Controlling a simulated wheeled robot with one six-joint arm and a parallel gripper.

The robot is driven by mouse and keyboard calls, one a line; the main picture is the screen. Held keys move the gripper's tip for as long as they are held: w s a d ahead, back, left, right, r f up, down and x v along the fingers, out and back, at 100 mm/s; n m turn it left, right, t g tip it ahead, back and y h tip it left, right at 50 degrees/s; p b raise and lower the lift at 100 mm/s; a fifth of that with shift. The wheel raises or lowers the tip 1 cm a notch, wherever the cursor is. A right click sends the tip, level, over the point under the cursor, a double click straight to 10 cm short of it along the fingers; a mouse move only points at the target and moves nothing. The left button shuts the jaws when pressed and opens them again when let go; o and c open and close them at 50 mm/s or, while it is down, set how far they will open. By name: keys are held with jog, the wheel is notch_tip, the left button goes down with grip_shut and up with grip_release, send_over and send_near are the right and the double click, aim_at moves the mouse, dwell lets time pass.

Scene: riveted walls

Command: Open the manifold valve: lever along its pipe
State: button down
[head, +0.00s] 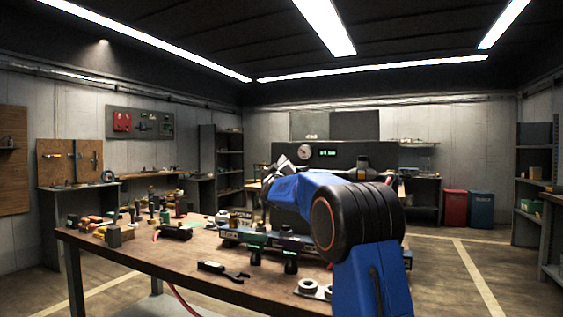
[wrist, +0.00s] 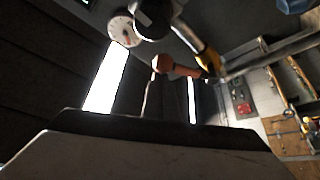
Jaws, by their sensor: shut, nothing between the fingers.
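My gripper (head: 279,172) is a small grey shape at the end of my blue arm in the head view, in front of the back panel. In the wrist view its dark and pale parts (wrist: 155,128) fill the bottom edge, shut and empty. Beyond them is an orange-brown rounded handle end (wrist: 162,63), apparently the lever, near a yellow fitting (wrist: 208,60) and a grey pipe. No contact with my gripper is visible. In the head view a small valve-like fitting (head: 362,163) shows at the panel above my arm. The lever's angle to its pipe cannot be told.
A dial gauge (head: 305,152) and green display (head: 327,153) are on the dark panel. A workbench (head: 140,258) with tools and parts lies below my arm. Red (head: 455,207) and blue (head: 481,209) bins stand at right, beyond open floor.

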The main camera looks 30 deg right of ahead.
jog(key=f+m+h, duration=0.1)
jog(key=m, duration=0.1)
jog(key=f+m+g+h, duration=0.1)
jog(key=m, duration=0.1)
jog(key=s+d+f+m+h, duration=0.1)
jog(key=m, duration=0.1)
jog(key=shift+s+f+m+g+h, duration=0.1)
jog(key=shift+f+m+g+h, duration=0.2)
jog(key=shift+g+h, duration=0.1)
jog(key=shift+f, duration=0.1)
dwell(0.3)
